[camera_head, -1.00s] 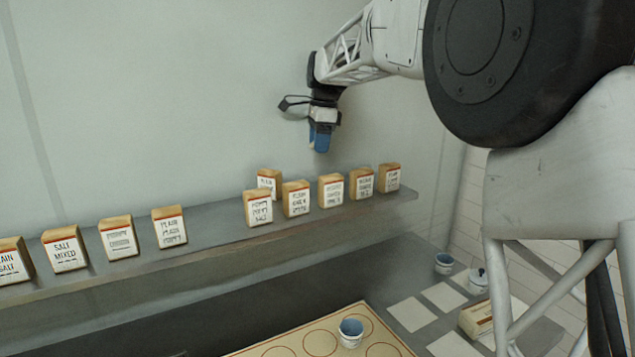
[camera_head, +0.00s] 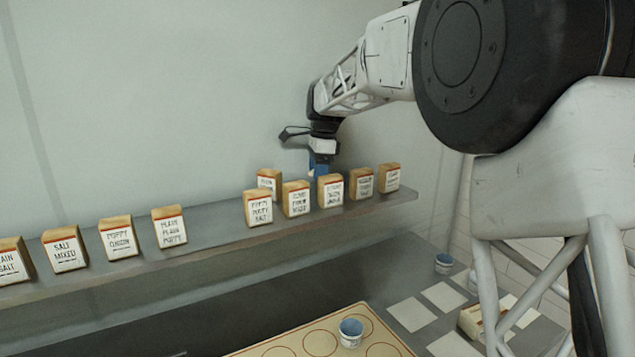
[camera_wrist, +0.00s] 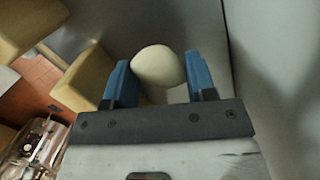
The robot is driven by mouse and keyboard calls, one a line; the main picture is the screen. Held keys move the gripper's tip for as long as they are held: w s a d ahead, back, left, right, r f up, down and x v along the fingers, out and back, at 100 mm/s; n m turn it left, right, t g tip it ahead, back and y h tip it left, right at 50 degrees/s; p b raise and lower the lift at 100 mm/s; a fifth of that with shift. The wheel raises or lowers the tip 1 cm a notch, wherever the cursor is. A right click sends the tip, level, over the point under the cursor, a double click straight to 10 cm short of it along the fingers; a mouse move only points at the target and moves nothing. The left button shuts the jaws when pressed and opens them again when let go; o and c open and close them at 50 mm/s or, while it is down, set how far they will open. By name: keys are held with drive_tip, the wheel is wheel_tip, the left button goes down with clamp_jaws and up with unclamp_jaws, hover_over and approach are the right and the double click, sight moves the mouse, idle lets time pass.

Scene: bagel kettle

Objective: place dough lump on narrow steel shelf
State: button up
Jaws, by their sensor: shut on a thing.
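The dough lump (camera_wrist: 158,66) is a pale, rounded piece held between the two blue fingers of my gripper (camera_wrist: 158,82) in the wrist view. In the head view my gripper (camera_head: 320,168) points down just above the narrow steel shelf (camera_head: 215,228), toward its right part and near the wall. Its fingertips are partly hidden behind the labelled boxes, and the lump barely shows there. I cannot tell whether the lump touches the shelf.
Labelled boxes stand on the shelf, including one just right of my gripper (camera_head: 330,191) and one at its left (camera_head: 269,180). A gap is free mid-shelf (camera_head: 212,215). Below are a board with circles (camera_head: 300,345), a blue-rimmed cup (camera_head: 351,332) and pale cards (camera_head: 410,314).

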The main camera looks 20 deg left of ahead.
drive_tip(key=shift+f, duration=1.45)
drive_tip(key=shift+w+a+f, duration=0.15)
drive_tip(key=shift+f, duration=0.15)
drive_tip(key=o, duration=0.9)
drive_tip(key=shift+f, duration=0.1)
drive_tip(key=r, duration=0.4)
drive_tip(key=d+r, duration=0.1)
drive_tip(key=r, duration=0.7)
drive_tip(key=shift+w+d, duration=0.15)
drive_tip(key=shift+w, duration=0.2)
